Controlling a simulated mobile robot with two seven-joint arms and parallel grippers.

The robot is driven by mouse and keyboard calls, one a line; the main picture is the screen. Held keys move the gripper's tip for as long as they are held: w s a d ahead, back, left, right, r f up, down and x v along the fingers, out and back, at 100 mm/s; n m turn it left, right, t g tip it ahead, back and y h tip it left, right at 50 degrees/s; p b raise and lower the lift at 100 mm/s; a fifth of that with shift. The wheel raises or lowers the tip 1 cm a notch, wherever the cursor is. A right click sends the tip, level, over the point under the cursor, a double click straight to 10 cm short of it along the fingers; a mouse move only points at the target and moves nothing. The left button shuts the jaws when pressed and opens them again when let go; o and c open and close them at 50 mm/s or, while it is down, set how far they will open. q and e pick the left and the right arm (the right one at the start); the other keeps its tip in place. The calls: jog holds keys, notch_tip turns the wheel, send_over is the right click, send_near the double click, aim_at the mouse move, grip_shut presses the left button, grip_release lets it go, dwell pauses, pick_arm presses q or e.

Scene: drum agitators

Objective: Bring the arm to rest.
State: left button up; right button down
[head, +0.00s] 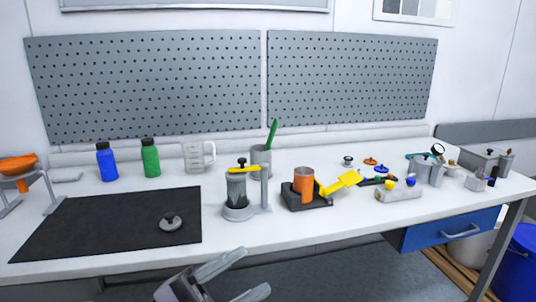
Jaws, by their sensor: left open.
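My left gripper (236,279) shows at the bottom of the head view, in front of the table's front edge. Its two grey fingers are spread apart with nothing between them. The white table (330,226) lies beyond it. A drum agitator (237,190) with a clear drum, a yellow bar and a black knob stands on a grey base, beyond the gripper. My right gripper is not in view.
A black mat (110,225) holds a round grey lid (171,222). An orange cylinder (304,184) stands in a dark tray right of the agitator. Blue (106,161) and green (150,157) bottles stand behind. A blue drawer (450,230) hangs under the table's right side.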

pick_arm(q)
jog(key=w+a+f+n+t+y, duration=0.1)
jog(key=a+f+n+t+y, duration=0.4)
jog(key=f+n+y, duration=0.35)
jog(key=w+a+f+n+t+y, duration=0.1)
jog(key=a+f+n+t+y, duration=0.45)
jog(key=f+n+y, duration=0.35)
jog(key=s+a+f+n+g+y, duration=0.1)
jog(key=s+a+f+n+g, duration=0.2)
jog(key=s+f, duration=0.3)
jog(key=s+a+f+n+g+y+p, duration=0.1)
jog(key=s+a+f+n+g+y, duration=0.1)
jog(key=s+f, duration=0.5)
notch_tip(320, 180, down, 3)
jog(key=shift+s+a+f+n+g, duration=0.2)
jog(key=shift+a+n+g, duration=0.2)
jog(key=shift+n+g, duration=0.4)
